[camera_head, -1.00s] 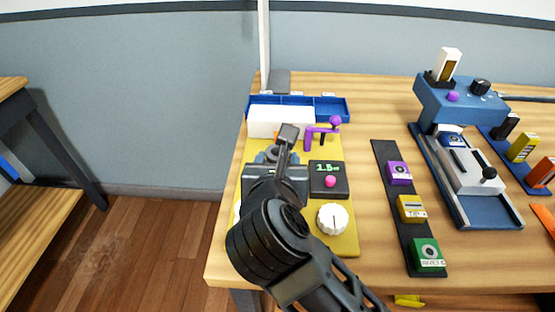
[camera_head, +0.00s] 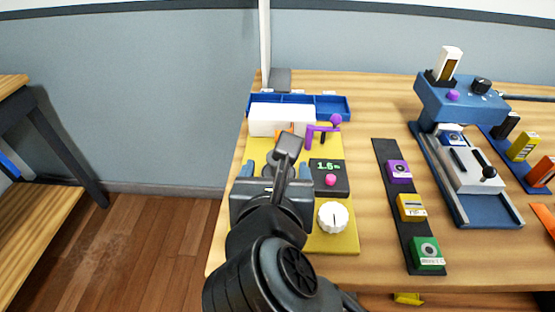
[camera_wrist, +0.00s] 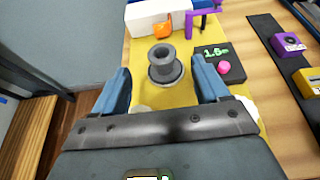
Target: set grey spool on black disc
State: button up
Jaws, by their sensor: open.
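My gripper (camera_wrist: 162,72) is open, with one blue finger on each side of the spool and a visible gap to both. In the head view my gripper (camera_head: 276,172) is over the left part of the yellow board, and my arm hides the spool and disc.
A black box with green digits and a pink button (camera_head: 330,180) stands close right of my gripper, with a white knob (camera_head: 333,217) in front. A white block (camera_head: 275,120), an orange piece (camera_wrist: 163,25) and a purple bracket (camera_head: 316,136) lie behind. Bare wood (camera_head: 375,235) lies right.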

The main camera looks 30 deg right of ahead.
jog(key=v, duration=0.4)
jog(key=shift+s+a+r, duration=0.15)
jog(key=shift+s, duration=0.15)
jog(key=s+d+r+n+t+h, duration=0.55)
jog(key=s+d+n+h, duration=0.3)
jog(key=d, duration=0.45)
jog(key=s+a+f+n+y, duration=0.2)
jog(key=s+f+n+y, duration=0.2)
jog(key=n, duration=0.7)
jog(key=s+a+f+n+g+y, duration=0.1)
jog(key=s+f+n+y, duration=0.4)
jog(key=n, duration=0.7)
jog(key=s+a+f+n+y, duration=0.3)
jog(key=s+n+y, duration=0.4)
jog(key=n, duration=0.4)
jog(key=shift+a+f+n+g, duration=0.3)
jog(key=shift+f+n+g, duration=0.05)
jog(key=shift+f, duration=0.5)
